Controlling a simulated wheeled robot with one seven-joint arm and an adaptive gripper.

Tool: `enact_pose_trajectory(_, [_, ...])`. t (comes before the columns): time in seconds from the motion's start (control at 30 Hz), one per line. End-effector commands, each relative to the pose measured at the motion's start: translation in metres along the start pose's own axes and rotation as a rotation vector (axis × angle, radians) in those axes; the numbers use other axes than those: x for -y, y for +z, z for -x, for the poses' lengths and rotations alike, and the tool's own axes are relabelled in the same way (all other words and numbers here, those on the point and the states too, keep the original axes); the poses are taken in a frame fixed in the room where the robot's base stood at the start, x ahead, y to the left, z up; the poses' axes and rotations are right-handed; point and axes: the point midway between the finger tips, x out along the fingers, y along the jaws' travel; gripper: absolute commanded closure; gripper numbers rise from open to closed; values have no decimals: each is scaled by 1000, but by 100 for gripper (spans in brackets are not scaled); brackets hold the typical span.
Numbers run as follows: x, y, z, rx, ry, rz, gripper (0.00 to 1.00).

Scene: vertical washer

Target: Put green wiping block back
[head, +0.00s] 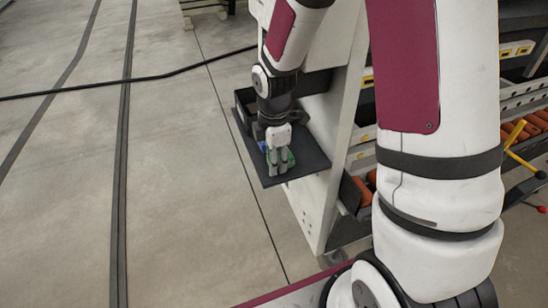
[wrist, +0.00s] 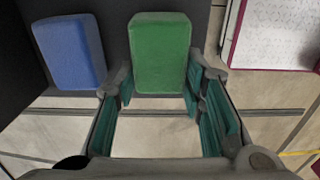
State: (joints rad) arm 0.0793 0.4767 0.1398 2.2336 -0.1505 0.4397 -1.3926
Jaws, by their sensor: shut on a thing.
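The green wiping block (wrist: 161,48) is upright in the middle of the wrist view, between the two fingers of my gripper (wrist: 158,82). The fingers are shut on its sides. In the head view my gripper (head: 279,168) is over a dark shelf (head: 306,158), and only a little of the green block (head: 291,158) shows behind the fingers. A blue block (wrist: 71,50) is to the left of the green one in the wrist view, apart from it. Whether the green block touches the shelf cannot be told.
The shelf juts from a pale upright panel (head: 335,150). A dark box (head: 243,104) stands at the shelf's back. Racks with orange items (head: 535,122) and yellow handles are at the right. Open concrete floor with a black cable (head: 130,80) lies to the left.

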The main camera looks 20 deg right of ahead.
Motion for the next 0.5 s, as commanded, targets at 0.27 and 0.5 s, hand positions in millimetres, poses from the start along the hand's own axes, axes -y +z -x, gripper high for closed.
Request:
enact_pose_trajectory(0.27, [0, 0, -2, 0, 0, 0, 100])
enact_pose_trajectory(0.5, [0, 0, -4, 0, 1, -1, 43])
